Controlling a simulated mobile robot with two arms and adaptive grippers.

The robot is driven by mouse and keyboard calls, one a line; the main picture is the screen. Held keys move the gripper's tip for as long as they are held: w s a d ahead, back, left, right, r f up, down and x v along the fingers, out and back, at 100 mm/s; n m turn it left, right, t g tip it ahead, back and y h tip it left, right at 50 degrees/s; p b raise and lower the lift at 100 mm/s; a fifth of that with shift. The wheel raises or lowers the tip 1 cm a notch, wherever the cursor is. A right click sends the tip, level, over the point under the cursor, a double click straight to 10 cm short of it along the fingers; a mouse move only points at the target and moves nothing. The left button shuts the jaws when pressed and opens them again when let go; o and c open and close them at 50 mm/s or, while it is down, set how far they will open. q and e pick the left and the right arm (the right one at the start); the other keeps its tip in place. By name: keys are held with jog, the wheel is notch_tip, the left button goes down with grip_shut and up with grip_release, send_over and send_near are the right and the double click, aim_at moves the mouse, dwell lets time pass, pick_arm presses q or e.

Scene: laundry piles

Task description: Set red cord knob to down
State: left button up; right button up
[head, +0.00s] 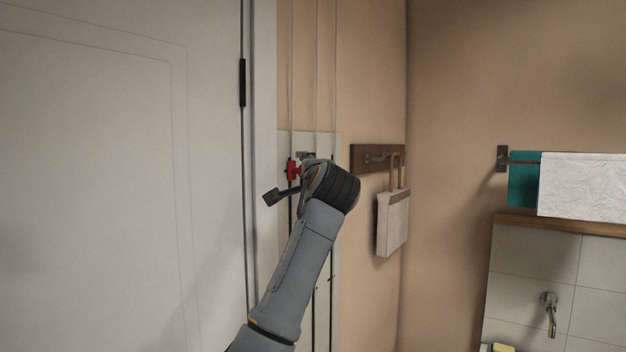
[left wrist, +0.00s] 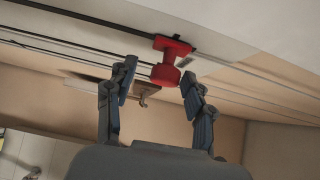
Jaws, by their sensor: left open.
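The red cord knob (head: 292,170) is on one of the thin vertical cords on the wall, just right of the door frame in the head view. In the left wrist view the red knob (left wrist: 166,74) has a round head and a wider red base on a dark cord. My left gripper (left wrist: 158,77) is open, with one finger on each side of the knob's head. I cannot tell whether either finger touches it. In the head view my left gripper (head: 281,186) is partly hidden by its wrist. My right gripper is not in view.
A white door (head: 120,180) fills the left. A pale wall panel (head: 325,146) lies behind the cords. A wooden hook rail (head: 362,156) with a hanging bag (head: 392,225) is close to the right of my wrist. A towel rail with towels (head: 580,185) is farther right.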

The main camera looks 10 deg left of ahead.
pick_arm(q)
jog(key=v, duration=1)
jog(key=shift+s, duration=0.15)
jog(key=shift+d, duration=0.1)
